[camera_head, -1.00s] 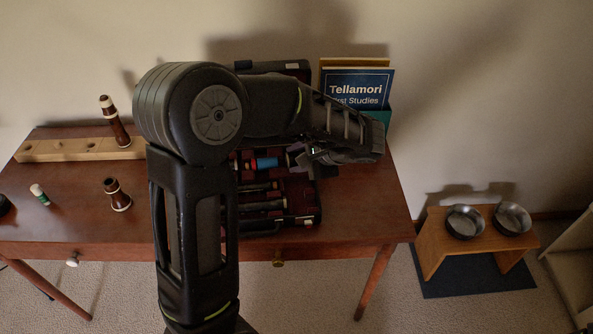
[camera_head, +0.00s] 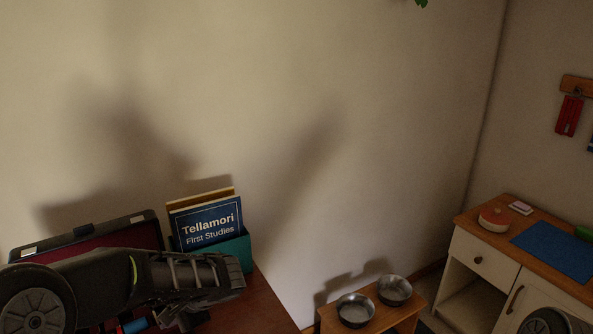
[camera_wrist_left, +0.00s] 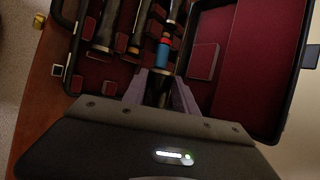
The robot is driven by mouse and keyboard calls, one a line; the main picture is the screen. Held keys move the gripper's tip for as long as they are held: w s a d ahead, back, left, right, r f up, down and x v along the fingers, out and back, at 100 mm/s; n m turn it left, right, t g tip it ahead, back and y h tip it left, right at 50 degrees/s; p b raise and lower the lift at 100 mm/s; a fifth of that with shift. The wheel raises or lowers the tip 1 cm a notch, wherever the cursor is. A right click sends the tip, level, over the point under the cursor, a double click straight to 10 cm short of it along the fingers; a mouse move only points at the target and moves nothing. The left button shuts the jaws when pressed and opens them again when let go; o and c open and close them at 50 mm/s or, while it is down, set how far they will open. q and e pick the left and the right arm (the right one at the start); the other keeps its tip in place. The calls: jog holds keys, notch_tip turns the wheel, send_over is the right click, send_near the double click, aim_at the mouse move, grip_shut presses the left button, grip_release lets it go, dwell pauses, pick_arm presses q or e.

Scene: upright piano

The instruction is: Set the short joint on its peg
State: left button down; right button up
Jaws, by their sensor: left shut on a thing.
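My left gripper (camera_wrist_left: 164,92) is low over the open instrument case, its two fingers shut on a dark, blue-banded joint (camera_wrist_left: 162,56) with a red ring near its far end. The joint lies among the case's compartments, and its near part is hidden between the fingers. In the head view, a bit of the blue band (camera_head: 135,326) shows at the bottom edge, beside the left gripper (camera_head: 172,320). I cannot tell for sure that this is the short joint. The pegs are out of view. My right gripper is out of view.
The case (camera_wrist_left: 236,75) has a dark red lining and holds other dark joints (camera_wrist_left: 108,28). In the head view, books (camera_head: 207,222) stand in a teal holder behind my arm. Two metal bowls (camera_head: 394,290) sit on a low wooden stand. A cabinet (camera_head: 495,262) is at right.

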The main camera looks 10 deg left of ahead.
pick_arm(q)
jog(key=w+d+m+t, duration=0.1)
jog(key=w+d+f+m+t+h, duration=0.1)
jog(key=w+d+m+t, duration=0.1)
jog(key=w+m, duration=0.1)
jog(key=shift+d+f, duration=0.3)
jog(key=shift+f, duration=0.1)
jog(key=w+d+r+m+t+h, duration=0.1)
jog(key=w+d+m+t+h, duration=0.1)
jog(key=d+m+h, duration=0.2)
jog(key=w+d+r+m+t+h, duration=0.2)
jog(key=d+m+h, duration=0.1)
jog(key=d+m, duration=0.4)
jog(key=shift+d+h, duration=0.4)
jog(key=shift+d, duration=0.65)
jog(key=s+f, duration=0.4)
jog(key=f, duration=0.1)
